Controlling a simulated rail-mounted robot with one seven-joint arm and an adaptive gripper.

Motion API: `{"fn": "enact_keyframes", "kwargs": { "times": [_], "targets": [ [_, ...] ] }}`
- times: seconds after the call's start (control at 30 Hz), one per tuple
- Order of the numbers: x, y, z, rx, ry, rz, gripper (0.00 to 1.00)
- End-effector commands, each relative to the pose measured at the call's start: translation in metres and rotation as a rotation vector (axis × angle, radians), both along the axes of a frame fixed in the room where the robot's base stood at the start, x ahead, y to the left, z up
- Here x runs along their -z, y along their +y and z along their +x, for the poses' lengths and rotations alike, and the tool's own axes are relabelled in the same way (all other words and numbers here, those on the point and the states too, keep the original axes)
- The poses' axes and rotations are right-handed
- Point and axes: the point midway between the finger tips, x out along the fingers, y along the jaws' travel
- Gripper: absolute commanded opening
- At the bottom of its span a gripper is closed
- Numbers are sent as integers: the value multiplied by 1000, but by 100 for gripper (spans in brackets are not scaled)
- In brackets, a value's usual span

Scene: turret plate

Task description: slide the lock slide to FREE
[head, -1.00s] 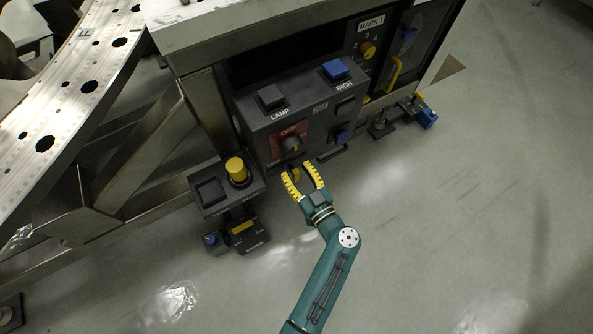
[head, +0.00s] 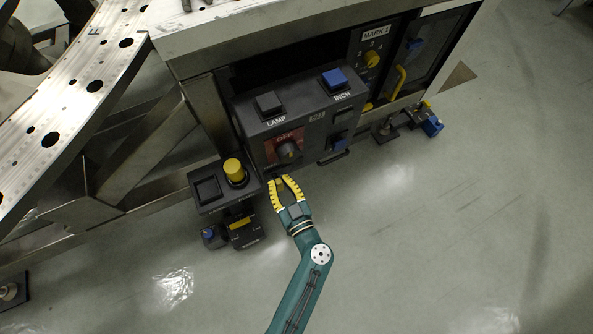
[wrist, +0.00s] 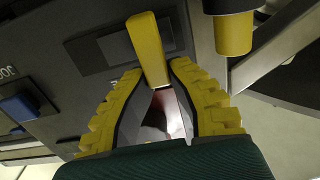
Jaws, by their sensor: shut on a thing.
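The lock slide (wrist: 148,48) shows in the wrist view as an upright yellow tab standing out from a dark panel face. A dark recessed strip lies behind it and to its left. My gripper (wrist: 158,72) has its yellow fingertips on either side of the tab and is shut on it. In the head view my gripper (head: 279,180) is at the lower front edge of the dark control box, below the OFF rotary knob (head: 288,150). No FREE marking can be read.
The control box (head: 262,137) carries a LAMP button (head: 268,103) and a blue INCH button (head: 334,79). A pedestal with a yellow knob (head: 234,170) stands close to the left of my gripper.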

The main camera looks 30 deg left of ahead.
Motion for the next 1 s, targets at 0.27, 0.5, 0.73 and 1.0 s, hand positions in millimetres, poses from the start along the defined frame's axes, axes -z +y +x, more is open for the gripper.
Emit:
{"fn": "enact_keyframes", "kwargs": {
  "times": [0.27, 0.5, 0.73, 1.0],
  "targets": [
    [2, 3, -5, 0, 2, -2, 0],
    [1, 3, -5, 0, 1, -2, 48],
    [0, 2, -4, 2, 0, -1, 48],
    [1, -30, -25, 9, 1, -2, 48]
  ]
}}
